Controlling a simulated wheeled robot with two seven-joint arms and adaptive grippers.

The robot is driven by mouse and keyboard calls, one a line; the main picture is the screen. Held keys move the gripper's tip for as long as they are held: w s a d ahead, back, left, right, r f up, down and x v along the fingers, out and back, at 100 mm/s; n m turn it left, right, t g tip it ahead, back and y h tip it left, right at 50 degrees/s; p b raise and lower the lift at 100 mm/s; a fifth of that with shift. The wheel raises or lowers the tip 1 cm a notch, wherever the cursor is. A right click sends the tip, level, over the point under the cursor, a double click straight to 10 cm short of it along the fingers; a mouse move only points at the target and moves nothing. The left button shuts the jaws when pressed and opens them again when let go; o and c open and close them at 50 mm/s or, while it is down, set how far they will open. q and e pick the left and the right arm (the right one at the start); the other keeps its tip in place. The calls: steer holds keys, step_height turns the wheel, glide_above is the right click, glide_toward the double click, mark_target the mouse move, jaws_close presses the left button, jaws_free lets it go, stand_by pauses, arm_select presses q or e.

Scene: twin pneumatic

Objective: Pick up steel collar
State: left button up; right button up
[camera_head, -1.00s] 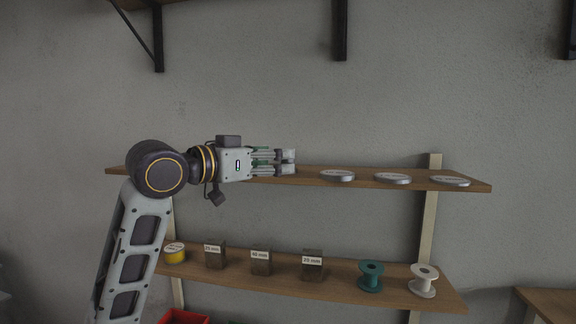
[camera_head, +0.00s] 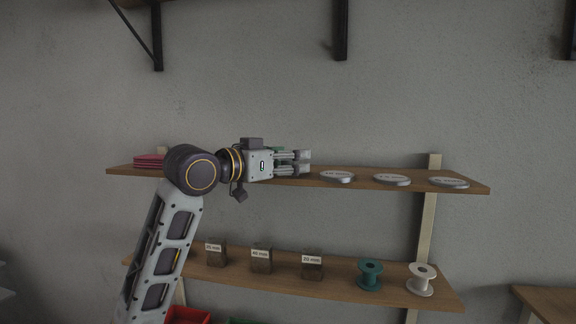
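Three flat grey metal discs with labels lie on the upper shelf: a left disc (camera_head: 337,177), a middle disc (camera_head: 392,180) and a right disc (camera_head: 449,183). The labels are too small to read, so I cannot tell which, if any, is the steel collar. My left gripper (camera_head: 304,161) points right at upper shelf height, just left of the left disc and apart from it. Its two fingers are one above the other with a gap between them, and nothing is visible in the gap. The gripper hides part of the shelf behind it. My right gripper is not in view.
The upper shelf (camera_head: 470,190) also holds a pink-red stack (camera_head: 149,161) at left. The lower shelf (camera_head: 395,296) has several labelled dark blocks (camera_head: 261,261), a teal spool (camera_head: 370,275) and a white spool (camera_head: 422,279). A red bin (camera_head: 188,316) is below. Wall brackets hang above.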

arm_select(q)
steer(key=shift+c, duration=0.5)
steer(key=c, duration=1.1)
steer(key=shift+r, duration=0.2)
steer(key=shift+r, duration=4.8)
